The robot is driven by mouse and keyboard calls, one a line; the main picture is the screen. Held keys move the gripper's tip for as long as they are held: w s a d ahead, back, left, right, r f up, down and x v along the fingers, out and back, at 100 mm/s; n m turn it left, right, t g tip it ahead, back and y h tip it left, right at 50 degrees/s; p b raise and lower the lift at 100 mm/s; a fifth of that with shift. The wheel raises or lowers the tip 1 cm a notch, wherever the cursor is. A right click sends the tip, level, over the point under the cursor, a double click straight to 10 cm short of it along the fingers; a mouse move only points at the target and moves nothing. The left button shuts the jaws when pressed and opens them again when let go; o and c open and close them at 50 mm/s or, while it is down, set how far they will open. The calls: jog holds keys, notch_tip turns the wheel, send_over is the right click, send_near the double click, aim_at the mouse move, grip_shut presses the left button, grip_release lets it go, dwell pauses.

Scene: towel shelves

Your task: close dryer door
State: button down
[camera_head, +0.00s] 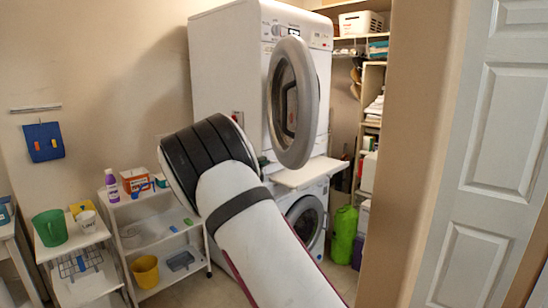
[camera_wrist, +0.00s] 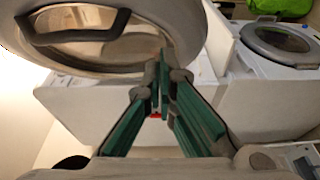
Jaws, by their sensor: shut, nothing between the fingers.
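The dryer (camera_head: 228,62) is the upper white machine of a stack in the head view. Its round door (camera_head: 310,130), with a grey rim and dark glass, stands open, swung out from the front. In the wrist view the door (camera_wrist: 140,72) fills the upper left, with its dark handle (camera_wrist: 72,36) showing. My gripper (camera_wrist: 160,72) is shut and empty, its green fingers meeting beside the door's rim. I cannot tell whether they touch it. In the head view my arm hides the gripper.
Below the dryer a white shelf board (camera_head: 305,173) juts out above the washer, whose round door (camera_head: 304,220) looks shut. A white cart (camera_head: 150,235) with bottles and boxes stands left. A green jug (camera_head: 344,233) stands right of the washer. A panelled white door (camera_head: 487,170) is at far right.

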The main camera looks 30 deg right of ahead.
send_near(293, 150)
jog(key=w, duration=0.4)
jog(key=d, duration=0.2)
jog(key=s+d, duration=0.1)
jog(key=d, duration=0.1)
jog(key=shift+f+p, duration=0.1)
jog(key=shift+p, duration=0.3)
